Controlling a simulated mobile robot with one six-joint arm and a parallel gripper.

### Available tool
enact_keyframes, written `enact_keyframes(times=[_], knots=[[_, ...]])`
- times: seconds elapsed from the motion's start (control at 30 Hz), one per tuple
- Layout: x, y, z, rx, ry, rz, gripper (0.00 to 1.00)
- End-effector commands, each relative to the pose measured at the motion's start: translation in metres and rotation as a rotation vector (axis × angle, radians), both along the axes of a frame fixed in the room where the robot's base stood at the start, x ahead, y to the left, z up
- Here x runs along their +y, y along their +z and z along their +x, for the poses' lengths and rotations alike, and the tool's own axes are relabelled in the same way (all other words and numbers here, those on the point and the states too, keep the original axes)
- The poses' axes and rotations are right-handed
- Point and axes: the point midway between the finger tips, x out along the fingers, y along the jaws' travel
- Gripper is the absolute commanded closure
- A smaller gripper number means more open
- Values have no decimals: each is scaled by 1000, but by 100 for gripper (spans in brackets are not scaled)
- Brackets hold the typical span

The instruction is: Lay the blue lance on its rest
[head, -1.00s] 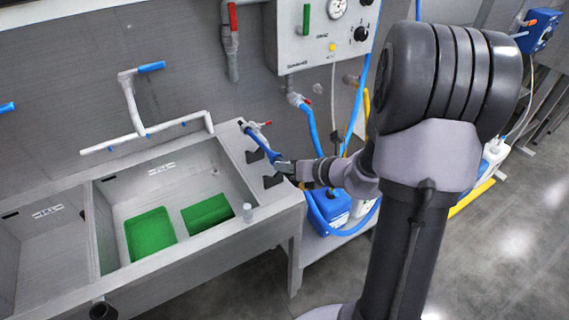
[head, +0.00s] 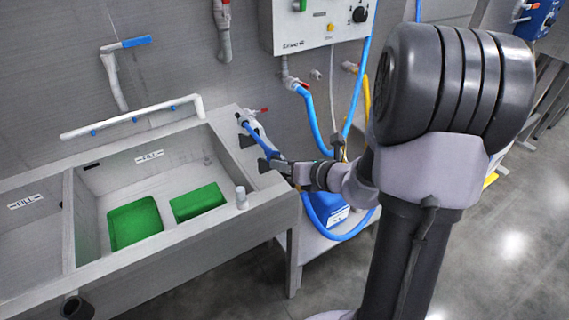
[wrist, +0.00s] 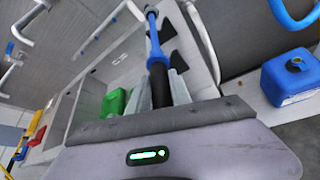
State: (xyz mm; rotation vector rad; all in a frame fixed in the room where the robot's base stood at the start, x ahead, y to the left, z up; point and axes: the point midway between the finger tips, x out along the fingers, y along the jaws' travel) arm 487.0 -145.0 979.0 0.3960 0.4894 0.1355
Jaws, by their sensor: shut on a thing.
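The blue lance (head: 256,137) is in my gripper (head: 284,167) and slants up and left along the sink's right ledge. In the wrist view the lance's blue shaft (wrist: 154,42) runs away from me, and its black grip (wrist: 160,86) lies between the two fingers of my gripper (wrist: 162,90). The rest appears to be the dark wedge-shaped brackets (head: 247,141) on that ledge. In the wrist view the brackets (wrist: 171,58) show just right of the shaft. I cannot tell whether the lance touches them.
The sink (head: 88,228) with green trays (head: 135,222) lies left of the ledge. A blue hose (head: 312,125) and blue canister (head: 327,208) are to the right. A white pipe (head: 130,117) runs behind.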

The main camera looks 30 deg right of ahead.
Motion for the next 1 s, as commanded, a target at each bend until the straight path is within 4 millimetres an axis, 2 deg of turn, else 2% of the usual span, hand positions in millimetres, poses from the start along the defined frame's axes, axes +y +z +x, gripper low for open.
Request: enact_keyframes(times=[0.03, 0.1, 0.37, 0.4, 0.5, 0.53, 0.87, 1.0], knots=[[0, -10, 0, -1, 0, 0, 93], [0, -15, 0, -1, 0, 0, 93], [0, -15, 0, -1, 0, 0, 93], [0, -15, 0, -1, 0, 0, 73], [0, -15, 0, -1, 0, 0, 53], [0, -15, 0, -1, 0, 0, 50], [-1, -14, -3, 1, -1, 0, 50], [-7, -1, -22, 0, -5, 1, 50]])
